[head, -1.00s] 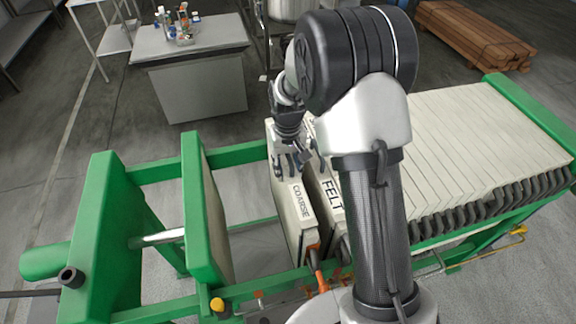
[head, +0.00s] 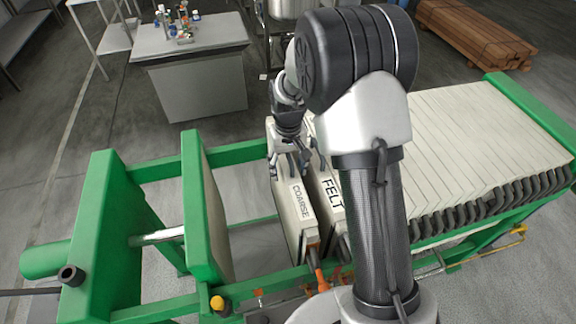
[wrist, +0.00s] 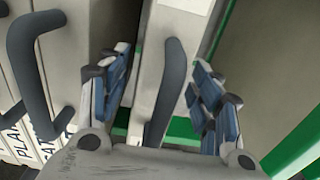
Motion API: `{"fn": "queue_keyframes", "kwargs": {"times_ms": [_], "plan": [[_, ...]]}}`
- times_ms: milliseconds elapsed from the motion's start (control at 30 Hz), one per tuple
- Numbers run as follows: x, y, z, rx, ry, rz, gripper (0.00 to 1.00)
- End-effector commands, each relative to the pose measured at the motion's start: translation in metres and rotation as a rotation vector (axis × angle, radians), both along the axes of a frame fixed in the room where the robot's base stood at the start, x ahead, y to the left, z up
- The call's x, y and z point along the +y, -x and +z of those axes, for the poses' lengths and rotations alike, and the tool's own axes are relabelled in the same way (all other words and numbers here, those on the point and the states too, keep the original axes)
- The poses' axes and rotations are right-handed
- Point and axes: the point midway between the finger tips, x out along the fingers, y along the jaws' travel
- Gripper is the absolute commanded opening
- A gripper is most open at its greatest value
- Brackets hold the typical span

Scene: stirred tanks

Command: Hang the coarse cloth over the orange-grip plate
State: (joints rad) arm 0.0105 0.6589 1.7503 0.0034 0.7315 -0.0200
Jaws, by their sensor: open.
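A pale slab-like piece labelled COARSE (head: 294,226) stands upright in the green frame in the head view, beside a piece labelled FELT (head: 329,192). An orange grip (head: 317,268) sticks out at the near end of the COARSE piece; whether that piece is cloth over a plate, I cannot tell. My gripper (head: 289,172) is over the far end of the COARSE piece. In the wrist view my gripper (wrist: 161,62) is open, its fingers on both sides of a dark grey handle (wrist: 166,95), with a visible gap on each side.
A tight row of pale plates (head: 465,145) fills the right of the green frame. A green end plate (head: 198,210) stands left, with a gap before the COARSE piece. Another dark handle (wrist: 28,75) is close left in the wrist view. A grey bench (head: 190,65) stands behind.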

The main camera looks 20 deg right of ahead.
Motion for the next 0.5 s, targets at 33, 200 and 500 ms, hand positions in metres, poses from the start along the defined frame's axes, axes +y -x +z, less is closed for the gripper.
{"fn": "queue_keyframes", "kwargs": {"times_ms": [33,200,500], "plan": [[0.0,0.0,0.0,0.001,0.0,0.0,0.59],[0.0,-0.001,0.016,-0.004,0.0,0.0,0.59],[0.0,-0.001,0.078,-0.006,0.0,0.0,0.59]]}}
